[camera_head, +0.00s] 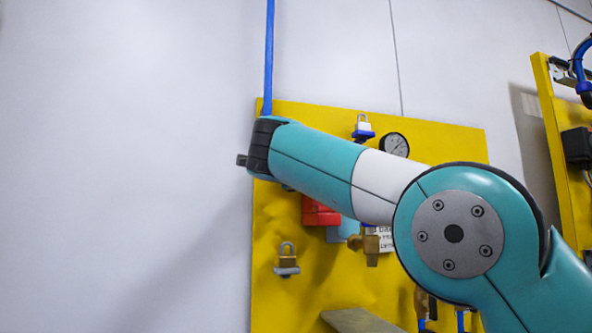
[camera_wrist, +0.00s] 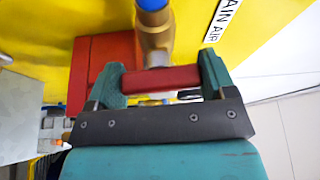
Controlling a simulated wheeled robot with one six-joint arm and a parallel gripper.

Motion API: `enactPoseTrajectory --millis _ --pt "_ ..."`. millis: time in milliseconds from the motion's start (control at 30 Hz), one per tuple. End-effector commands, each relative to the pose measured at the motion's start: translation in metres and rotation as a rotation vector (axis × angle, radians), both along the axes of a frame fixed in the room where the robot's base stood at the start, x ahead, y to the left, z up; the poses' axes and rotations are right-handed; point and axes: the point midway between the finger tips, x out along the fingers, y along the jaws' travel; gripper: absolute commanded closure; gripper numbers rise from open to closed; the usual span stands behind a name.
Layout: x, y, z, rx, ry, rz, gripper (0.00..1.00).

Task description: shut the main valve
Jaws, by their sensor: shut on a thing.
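The main valve shows in the wrist view as a brass body (camera_wrist: 155,38) with a blue pipe end (camera_wrist: 152,4) at the top. A label ending in "AIN AIR" (camera_wrist: 223,20) is beside it. Its red handle (camera_wrist: 162,78) lies between the two green fingers of my gripper (camera_wrist: 160,72), which is shut on it. In the picture the handle lies crosswise to the brass body. In the head view my arm covers the valve and my gripper is hidden; only the blue pipe (camera_head: 268,60) shows above.
Another yellow panel (camera_head: 549,110) stands at the right. The wall at left (camera_head: 120,150) is bare.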

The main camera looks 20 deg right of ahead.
Motion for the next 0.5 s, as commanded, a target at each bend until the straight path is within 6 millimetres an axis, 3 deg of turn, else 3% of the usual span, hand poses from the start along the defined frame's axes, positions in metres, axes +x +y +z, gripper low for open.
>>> enactPoseTrajectory --millis 500 --pt "0.0001 -0.0005 -0.0002 0.132 0.000 -0.001 0.47"
